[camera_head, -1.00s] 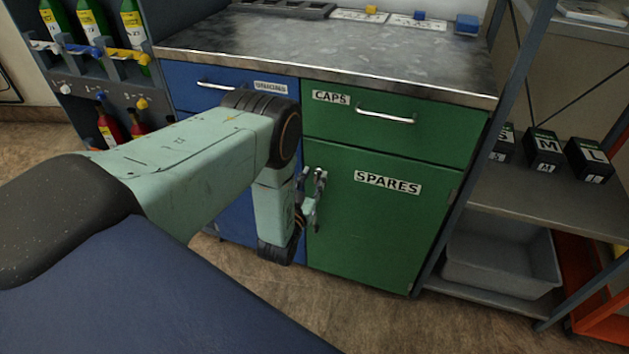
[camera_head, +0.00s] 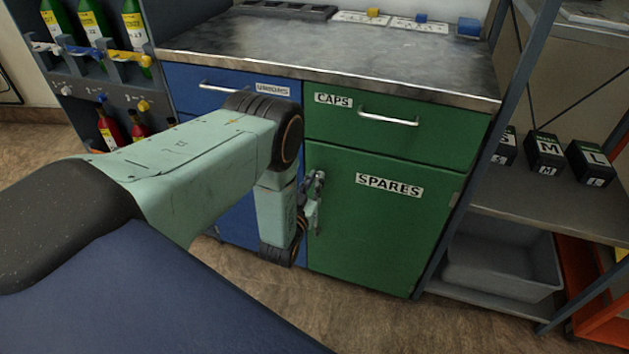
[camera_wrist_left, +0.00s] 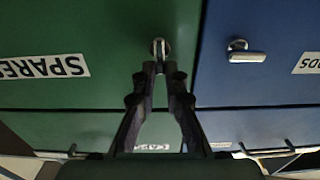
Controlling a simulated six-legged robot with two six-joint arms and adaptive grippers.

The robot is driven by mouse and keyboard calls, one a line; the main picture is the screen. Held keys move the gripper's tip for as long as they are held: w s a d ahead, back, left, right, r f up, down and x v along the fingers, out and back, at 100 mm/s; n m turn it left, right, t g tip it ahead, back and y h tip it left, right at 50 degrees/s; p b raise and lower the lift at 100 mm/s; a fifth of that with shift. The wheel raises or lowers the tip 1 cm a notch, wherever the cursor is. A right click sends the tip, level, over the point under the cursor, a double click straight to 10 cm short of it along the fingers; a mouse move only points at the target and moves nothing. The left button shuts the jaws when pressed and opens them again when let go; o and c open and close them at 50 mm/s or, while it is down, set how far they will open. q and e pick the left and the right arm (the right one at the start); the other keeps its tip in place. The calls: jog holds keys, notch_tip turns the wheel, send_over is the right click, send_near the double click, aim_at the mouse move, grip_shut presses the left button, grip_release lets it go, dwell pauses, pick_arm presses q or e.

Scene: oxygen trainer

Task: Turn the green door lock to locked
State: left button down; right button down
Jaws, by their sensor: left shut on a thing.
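The green door (camera_head: 376,230), labelled SPARES, is shut below the green CAPS drawer. Its metal lock (camera_wrist_left: 159,47) shows in the left wrist view, with its lever running up and down in that picture. My left gripper (camera_head: 315,190) is at the upper left edge of the green door. In the left wrist view my left gripper (camera_wrist_left: 162,68) has its two fingertips close together at the lock, shut on its lever. The fingertips partly hide the lever. My right gripper is not in view.
A blue door (camera_wrist_left: 260,25) stands beside the green one, with its own lock (camera_wrist_left: 246,54) whose lever lies sideways in the wrist view. The CAPS drawer handle (camera_head: 388,116) sticks out above. A shelf rack with a grey bin (camera_head: 502,262) stands to the right.

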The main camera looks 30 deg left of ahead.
pick_arm(q)
jog(key=shift+n, duration=0.3)
jog(key=n, duration=0.3)
jog(key=shift+a+n+b, duration=0.3)
jog(key=shift+a, duration=0.05)
jog(key=shift+s+a+f+n+b, duration=0.2)
jog(key=shift+n+b, duration=0.5)
jog(key=shift+n, duration=1.6)
jog(key=shift+w+a+f+n+b, duration=0.15)
jog(key=shift+f+n+b, duration=0.4)
jog(key=shift+n, duration=1.75)
jog(key=shift+s+a+f+n+b, duration=0.2)
jog(key=shift+n+b, duration=0.6)
jog(key=shift+n, duration=1.5)
jog(key=c, duration=1.4)
grip_release()
